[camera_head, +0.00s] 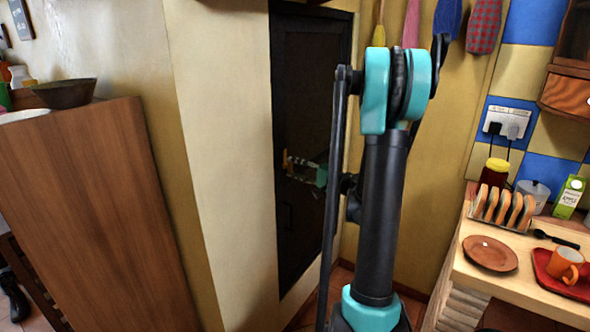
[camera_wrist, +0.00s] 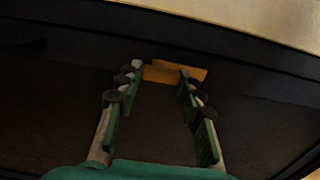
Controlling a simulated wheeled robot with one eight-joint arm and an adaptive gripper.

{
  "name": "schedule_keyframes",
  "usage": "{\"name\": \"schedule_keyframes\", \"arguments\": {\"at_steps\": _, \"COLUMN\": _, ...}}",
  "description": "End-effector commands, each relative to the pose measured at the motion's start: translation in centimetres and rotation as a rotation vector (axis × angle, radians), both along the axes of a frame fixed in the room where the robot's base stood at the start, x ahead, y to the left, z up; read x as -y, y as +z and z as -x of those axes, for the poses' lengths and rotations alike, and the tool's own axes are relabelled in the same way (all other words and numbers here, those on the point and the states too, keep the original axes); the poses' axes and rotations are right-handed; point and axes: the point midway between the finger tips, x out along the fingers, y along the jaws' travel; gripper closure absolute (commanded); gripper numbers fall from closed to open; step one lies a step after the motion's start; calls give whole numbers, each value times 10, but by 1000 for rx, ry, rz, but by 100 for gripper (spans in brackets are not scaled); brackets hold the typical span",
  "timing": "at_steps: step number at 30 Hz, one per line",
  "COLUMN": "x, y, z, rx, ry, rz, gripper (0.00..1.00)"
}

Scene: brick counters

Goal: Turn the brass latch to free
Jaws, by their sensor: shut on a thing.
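The brass latch (camera_head: 286,160) is on the dark door (camera_head: 305,70), near its left edge in the head view. In the wrist view the brass latch (camera_wrist: 162,74) is a flat yellow-brown piece lying across the space between the fingertips. My gripper (camera_head: 294,167) reaches the door from the right and is shut on the latch. In the wrist view my gripper (camera_wrist: 157,74) has its fingers on either side of the latch, well apart along their length. The fingertips hide part of the latch, and its exact turn is hard to read.
A wooden cabinet (camera_head: 85,200) with a dark bowl (camera_head: 64,93) on top stands left. A pale wall (camera_head: 215,150) borders the door. At right, a counter holds a toast rack (camera_head: 501,208), a brown plate (camera_head: 490,253) and an orange mug (camera_head: 566,264). Cloths hang above.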

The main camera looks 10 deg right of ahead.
Motion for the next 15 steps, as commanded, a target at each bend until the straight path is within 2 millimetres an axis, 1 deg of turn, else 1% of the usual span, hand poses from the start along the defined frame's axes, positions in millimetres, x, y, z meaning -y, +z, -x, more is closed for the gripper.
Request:
{"name": "schedule_keyframes", "arguments": {"at_steps": 3, "x": 0, "y": 0, "z": 0, "rx": -1, "ry": -1, "rz": 1, "gripper": 92}}
{"name": "schedule_keyframes", "arguments": {"at_steps": 4, "x": 0, "y": 0, "z": 0, "rx": -1, "ry": -1, "rz": 1, "gripper": 59}}
{"name": "schedule_keyframes", "arguments": {"at_steps": 8, "x": 0, "y": 0, "z": 0, "rx": -1, "ry": -1, "rz": 1, "gripper": 43}}
{"name": "schedule_keyframes", "arguments": {"at_steps": 9, "x": 0, "y": 0, "z": 0, "rx": -1, "ry": -1, "rz": 1, "gripper": 41}}
{"name": "schedule_keyframes", "arguments": {"at_steps": 15, "x": 0, "y": 0, "z": 0, "rx": 1, "ry": 0, "rz": 1, "gripper": 41}}
